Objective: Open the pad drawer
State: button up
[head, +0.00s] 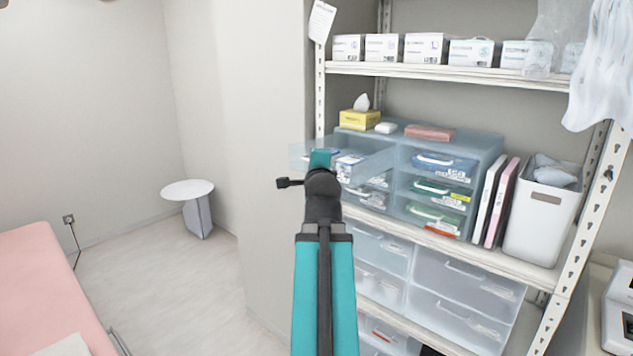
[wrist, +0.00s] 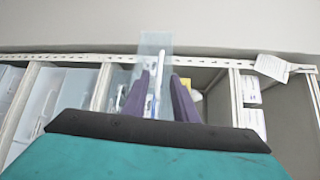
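The pad drawer is most likely the clear top-left drawer (head: 375,158) of the translucent blue drawer unit (head: 488,150) on the shelf. It sticks well out of the unit, with blue-and-white packs (head: 349,166) inside. No label naming it is readable. My gripper is at the drawer's front; in the head view its fingers are hidden behind my arm. In the wrist view the two purple fingers of my gripper (wrist: 161,82) stand apart. A pale upright strip (wrist: 158,88), apparently the drawer's front or handle, lies between them with narrow gaps showing.
The unit's right column has several shut drawers (head: 440,190). A yellow tissue box (head: 359,119) and a pinkish box (head: 430,133) lie on top. Binders (head: 497,205) and a white bin (head: 535,220) stand right. A shelf post (head: 319,100) is close by. The floor left (head: 170,265) is clear.

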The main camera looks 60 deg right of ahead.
jog(key=b+v, duration=0.9)
jog(key=b, duration=0.2)
dwell(0.7)
dwell(0.5)
